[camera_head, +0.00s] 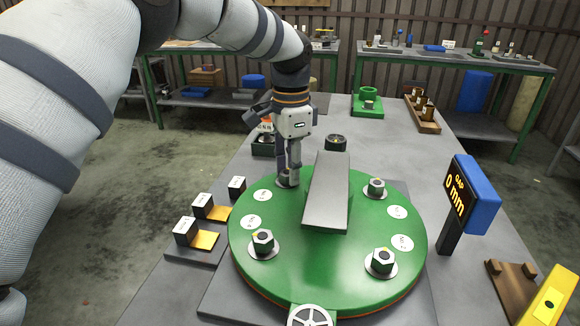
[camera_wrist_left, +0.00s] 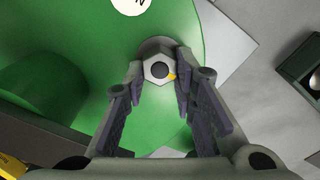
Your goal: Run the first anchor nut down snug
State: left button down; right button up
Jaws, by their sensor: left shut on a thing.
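A green round plate (camera_head: 300,275) lies on the bench, with a hex nut and washer at several places round its rim. My left gripper (camera_head: 294,170) points down over the far-left nut. The other nuts stand free at near left (camera_head: 263,240), near right (camera_head: 382,260) and far right (camera_head: 376,187). My right gripper is not in view.
A grey raised bar (camera_head: 327,195) crosses the plate's middle, close right of my left gripper. A blue display (camera_head: 470,195) at the right reads "GAP 0 mm". A wooden tray (camera_head: 422,115) and a green holder (camera_head: 367,100) are farther back.

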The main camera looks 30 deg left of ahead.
pick_arm(q)
jog(key=shift+m, duration=1.1)
jog(key=shift+s, duration=0.1)
jog(key=c, duration=1.3)
grip_release()
notch_tip(320, 180, up, 12)
jog(key=shift+f, duration=0.1)
